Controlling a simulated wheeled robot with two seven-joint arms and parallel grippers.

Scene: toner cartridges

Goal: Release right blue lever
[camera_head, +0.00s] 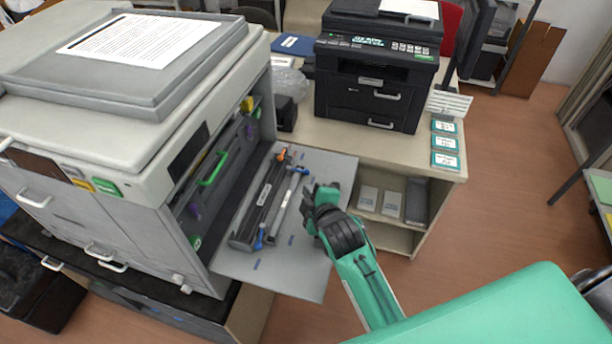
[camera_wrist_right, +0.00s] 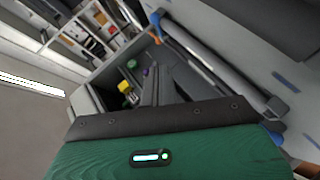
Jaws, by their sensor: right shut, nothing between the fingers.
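A long dark grey toner unit (camera_head: 262,205) lies on the open grey front panel (camera_head: 310,262) of the large printer (camera_head: 130,170). It has one blue lever (camera_head: 303,170) at its far right end and a blue part (camera_head: 260,241) at its near end. Blue parts also show in the right wrist view at the far end (camera_wrist_right: 156,18) and near end (camera_wrist_right: 275,128). An orange part (camera_head: 282,154) is at the far end. My right gripper (camera_head: 310,199) is shut and empty, just right of the far blue lever; contact cannot be told. My left gripper is not in view.
The printer's open front bay has a green lever (camera_head: 212,169). A black printer (camera_head: 375,75) stands on the beige desk (camera_head: 330,140) behind. Grey boxes (camera_head: 391,204) sit on the shelf below, right of my gripper. The floor (camera_head: 505,190) at right is clear.

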